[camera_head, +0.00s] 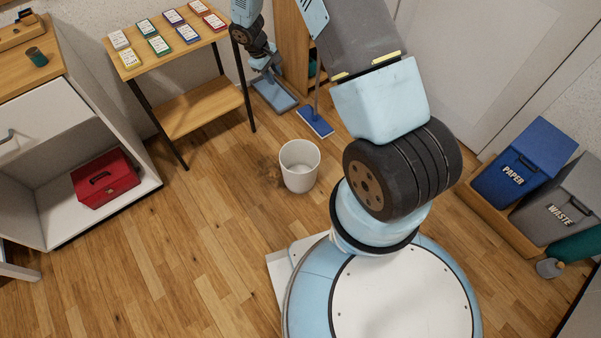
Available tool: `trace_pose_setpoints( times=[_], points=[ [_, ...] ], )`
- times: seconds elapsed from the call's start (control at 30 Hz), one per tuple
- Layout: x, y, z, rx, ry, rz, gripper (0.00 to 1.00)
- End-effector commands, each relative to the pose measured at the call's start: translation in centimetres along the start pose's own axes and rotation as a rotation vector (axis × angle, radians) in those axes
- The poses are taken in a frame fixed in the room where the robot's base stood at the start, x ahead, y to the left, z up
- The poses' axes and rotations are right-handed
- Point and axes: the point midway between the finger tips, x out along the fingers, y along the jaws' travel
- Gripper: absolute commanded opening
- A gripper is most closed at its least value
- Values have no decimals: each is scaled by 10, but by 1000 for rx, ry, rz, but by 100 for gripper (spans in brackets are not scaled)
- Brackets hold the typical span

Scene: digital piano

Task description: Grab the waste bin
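A small white open-topped bin (300,167) stands upright on the wooden floor in the middle of the view, and it looks empty. A grey lidded bin labelled WASTE (561,203) stands at the right. My gripper (271,77) hangs at the top, beyond the white bin and a little to its left, clearly apart from it. The gripper is far to the left of the grey bin. Its fingers are small and overlap a blue-grey item behind them, so their opening is unclear.
A blue bin labelled PAPER (525,162) stands beside the grey one on a wooden base. A small table (200,110) with several cards and a cabinet (60,218) holding a red toolbox (104,178) are left. A blue mop (315,122) is near the bin.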

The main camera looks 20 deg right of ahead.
Motion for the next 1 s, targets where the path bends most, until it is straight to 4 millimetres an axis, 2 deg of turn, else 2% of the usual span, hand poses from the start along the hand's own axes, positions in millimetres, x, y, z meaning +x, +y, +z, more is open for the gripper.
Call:
trace_pose_setpoints(
  times=[0.03,0.37,0.7,0.83,1.0],
  points=[
    [22,-10,-4,-25,-13,-4,34],
    [148,-69,-15,-169,-74,-31,34],
    [276,-142,5,-316,-130,-73,34],
    [311,-165,16,-357,-143,-88,34],
    [336,-181,27,-387,-154,-100,34]
  ],
)
